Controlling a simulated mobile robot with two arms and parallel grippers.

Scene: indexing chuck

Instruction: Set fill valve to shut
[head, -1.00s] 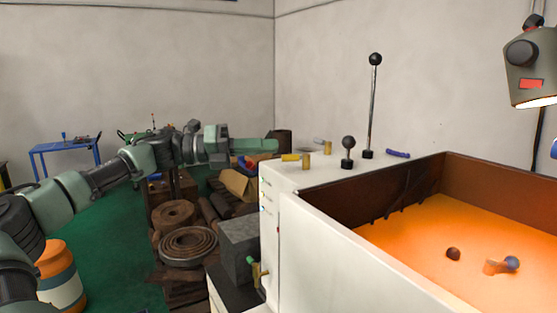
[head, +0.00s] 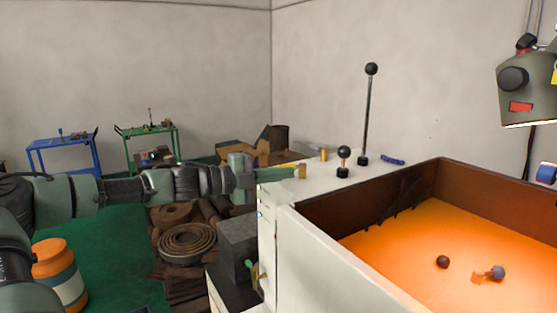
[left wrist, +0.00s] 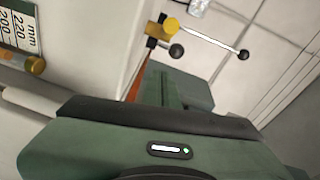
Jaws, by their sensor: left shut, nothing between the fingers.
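A small brass valve (head: 302,171) with a yellow handle stands on the near left part of the white cabinet's top. A second brass fitting (head: 324,154) stands behind it. I see no label telling which one is the fill valve. My left gripper (head: 292,172) is shut and empty, its green fingertips pointing right, right up against the near valve. Its handle is mostly hidden in the head view, and I cannot tell whether the fingers touch it. In the left wrist view the yellow handle end (left wrist: 171,24) shows beyond the gripper's fingers (left wrist: 165,88). My right gripper is out of view.
A short black-knobbed lever (head: 343,157) and a tall one (head: 368,110) rise from the cabinet top (head: 318,180). An open tank (head: 360,222) with orange contents is at right. A lamp (head: 525,88) hangs above it. Coiled material (head: 187,243) lies below my left arm.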

